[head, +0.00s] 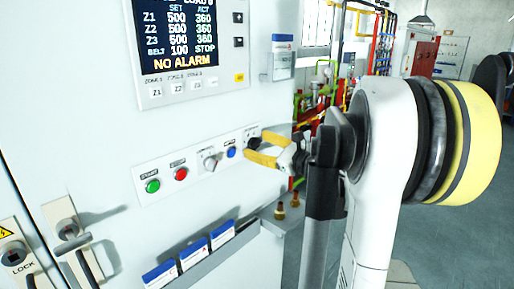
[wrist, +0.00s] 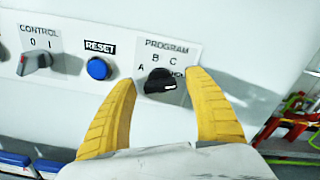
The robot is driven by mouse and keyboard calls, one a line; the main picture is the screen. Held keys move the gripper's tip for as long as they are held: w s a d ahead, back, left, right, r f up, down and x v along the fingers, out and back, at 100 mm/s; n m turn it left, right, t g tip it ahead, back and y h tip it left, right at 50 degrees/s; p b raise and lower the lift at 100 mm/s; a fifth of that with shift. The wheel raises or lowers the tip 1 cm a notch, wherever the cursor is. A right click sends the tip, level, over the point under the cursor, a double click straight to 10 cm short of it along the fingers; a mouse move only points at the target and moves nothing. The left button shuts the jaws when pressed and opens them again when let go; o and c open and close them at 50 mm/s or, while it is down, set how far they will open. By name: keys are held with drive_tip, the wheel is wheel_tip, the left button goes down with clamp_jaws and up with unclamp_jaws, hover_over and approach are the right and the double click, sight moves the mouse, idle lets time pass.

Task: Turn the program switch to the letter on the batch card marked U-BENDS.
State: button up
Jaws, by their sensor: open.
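The program switch (wrist: 158,80) is a black rotary knob on a white plate, with A, B and C around it and a partly covered label at its right. A pale mark on the knob lies toward its right side. My gripper (wrist: 161,79) is open, one yellow finger on each side of the knob; contact cannot be told. In the head view my gripper (head: 268,150) is at the right end of the switch row. Three blue-topped cards, left (head: 160,275), middle (head: 194,254) and right (head: 222,234), stand in a ledge holder; their print is unreadable.
The blue reset button (wrist: 98,68) and the control switch (wrist: 36,62) are left of my gripper. A green button (head: 152,186) and a red button (head: 181,174) are farther left. A display (head: 178,35) is above. Another card (head: 283,58) hangs at upper right.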

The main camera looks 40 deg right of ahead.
drive_tip(key=shift+w, duration=0.1)
drive_tip(key=c, duration=1.2)
drive_tip(key=n, duration=0.4)
drive_tip(key=shift+n, duration=0.3)
drive_tip(key=n, duration=0.4)
drive_tip(key=shift+n+p, duration=0.3)
drive_tip(key=shift+p, duration=0.1)
drive_tip(key=n, duration=0.4)
drive_tip(key=shift+f+n, duration=0.1)
drive_tip(key=shift+n, duration=2.2)
